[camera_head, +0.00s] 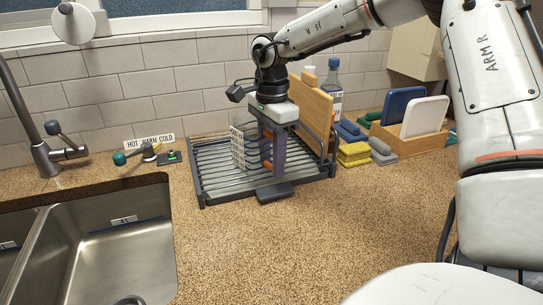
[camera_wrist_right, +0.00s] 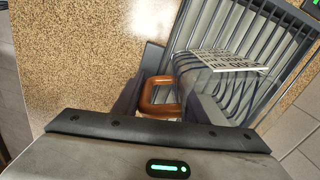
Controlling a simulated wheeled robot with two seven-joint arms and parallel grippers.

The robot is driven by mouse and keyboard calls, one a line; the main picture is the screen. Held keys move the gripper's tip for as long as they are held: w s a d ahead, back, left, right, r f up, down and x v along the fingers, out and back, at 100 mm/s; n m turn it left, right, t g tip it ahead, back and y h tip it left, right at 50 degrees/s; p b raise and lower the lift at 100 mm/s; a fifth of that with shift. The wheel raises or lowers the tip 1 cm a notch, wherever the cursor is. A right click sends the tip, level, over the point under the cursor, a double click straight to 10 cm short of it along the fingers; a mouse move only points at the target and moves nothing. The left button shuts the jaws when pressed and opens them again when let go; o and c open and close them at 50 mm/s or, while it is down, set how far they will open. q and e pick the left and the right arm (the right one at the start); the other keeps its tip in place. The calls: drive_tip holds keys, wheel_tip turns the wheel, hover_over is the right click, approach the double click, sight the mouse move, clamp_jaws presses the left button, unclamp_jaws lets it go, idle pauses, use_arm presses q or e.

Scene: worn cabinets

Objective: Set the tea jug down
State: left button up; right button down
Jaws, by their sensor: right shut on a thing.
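The tea jug appears as a grey, see-through body with a white printed label (camera_head: 238,148) in the head view, over the dish rack (camera_head: 203,180). In the right wrist view its body (camera_wrist_right: 208,84) and its brown looped handle (camera_wrist_right: 160,96) show more clearly. My right gripper (camera_head: 272,160) points down over the rack and is shut on the jug's handle, with the jug body to its left in the head view. Whether the jug's base touches the rack bars is hard to tell. My left gripper is out of view.
A wooden holder (camera_head: 400,143) with blue and white boards is farther right. The sink (camera_head: 120,255) is at left; the front counter is clear.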

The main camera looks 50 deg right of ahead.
drive_tip(key=shift+f, duration=0.1)
drive_tip(key=c, duration=1.1)
unclamp_jaws()
wheel_tip(320, 180, up, 12)
drive_tip(key=shift+r, duration=0.15)
